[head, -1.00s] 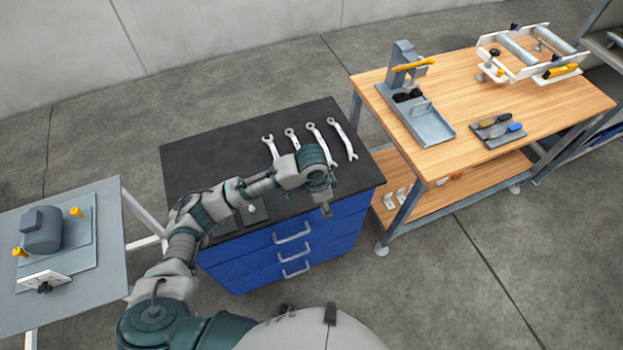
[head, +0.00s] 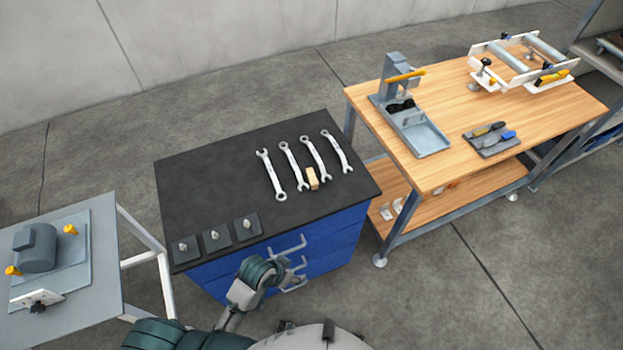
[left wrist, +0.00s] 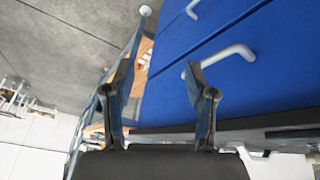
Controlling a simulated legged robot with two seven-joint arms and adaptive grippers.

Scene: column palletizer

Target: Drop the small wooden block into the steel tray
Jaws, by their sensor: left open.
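The small wooden block (head: 312,178) stands on the black top of the blue drawer cabinet, beside the lower ends of the wrenches. A grey metal tray (head: 430,140) with a raised rim lies on the wooden bench to the right, at the foot of a grey upright with a yellow bar. My left gripper (head: 290,272) is low in front of the blue drawers, below and apart from the block. In the left wrist view its two fingers (left wrist: 157,80) are spread, with nothing between them. The block does not show there. My right gripper is out of view.
Several wrenches (head: 304,162) lie in a row on the cabinet top (head: 210,185). Three small dark plates with knobs (head: 217,236) sit along its front edge. Drawer handles (left wrist: 222,60) project near my left gripper. Dark-bladed tools (head: 492,138) and a roller frame (head: 525,62) occupy the bench.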

